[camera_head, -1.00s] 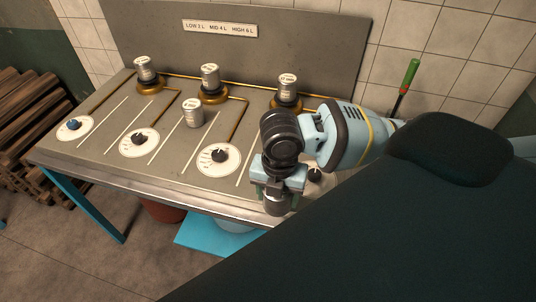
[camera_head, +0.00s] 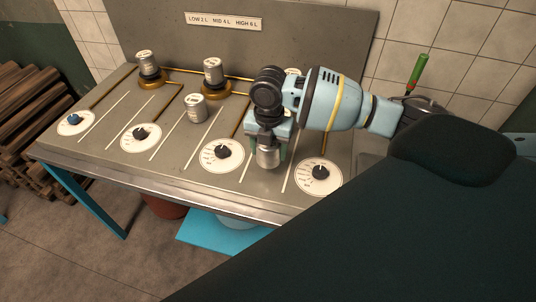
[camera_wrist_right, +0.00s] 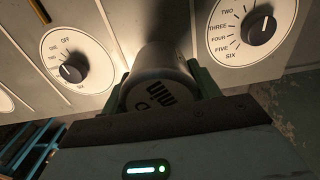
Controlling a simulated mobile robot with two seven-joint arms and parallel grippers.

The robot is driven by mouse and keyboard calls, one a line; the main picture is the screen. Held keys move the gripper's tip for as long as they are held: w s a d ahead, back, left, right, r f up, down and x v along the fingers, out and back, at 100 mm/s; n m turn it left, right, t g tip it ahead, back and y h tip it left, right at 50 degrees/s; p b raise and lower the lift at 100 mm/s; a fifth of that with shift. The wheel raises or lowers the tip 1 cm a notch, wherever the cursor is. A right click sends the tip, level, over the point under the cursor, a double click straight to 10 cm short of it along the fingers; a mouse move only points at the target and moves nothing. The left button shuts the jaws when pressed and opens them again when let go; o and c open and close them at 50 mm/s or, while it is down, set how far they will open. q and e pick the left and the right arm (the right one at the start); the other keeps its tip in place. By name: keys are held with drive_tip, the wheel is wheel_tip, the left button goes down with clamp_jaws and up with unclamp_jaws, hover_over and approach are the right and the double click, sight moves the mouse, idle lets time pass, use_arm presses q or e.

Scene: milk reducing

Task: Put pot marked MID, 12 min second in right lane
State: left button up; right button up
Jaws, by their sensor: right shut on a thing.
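My right gripper (camera_head: 268,140) is shut on a metal pot (camera_head: 268,154) and holds it at the right part of the counter, between two dials; the gap to the counter is hard to judge. In the right wrist view the pot (camera_wrist_right: 160,88) sits between green fingers, its lid lettering upside down and partly hidden. A metal pot (camera_head: 195,108) stands on the counter left of the gripper. Pots stand on brass burners at back left (camera_head: 148,64) and back middle (camera_head: 213,72). Another pot's top (camera_head: 292,72) shows behind my arm. My left gripper is not in view.
The counter (camera_head: 104,146) has white lane lines and several dials, including one left (camera_head: 222,152) and one right (camera_head: 320,173) of the held pot. A sign (camera_head: 223,21) reads LOW 2 L, MID 4 L, HIGH 6 L. A green-handled tool (camera_head: 418,72) stands at right.

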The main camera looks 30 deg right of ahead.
sight(268, 155)
drive_tip(key=shift+w+d, duration=0.1)
drive_tip(key=shift+w, duration=0.25)
drive_tip(key=shift+f, duration=1.75)
drive_tip(key=shift+f, duration=0.2)
drive_tip(key=o, duration=1.1)
drive_tip(key=shift+r, duration=0.1)
wheel_tip(268, 155, up, 12)
drive_tip(key=shift+r+p, duration=0.1)
drive_tip(key=shift+p, duration=0.25)
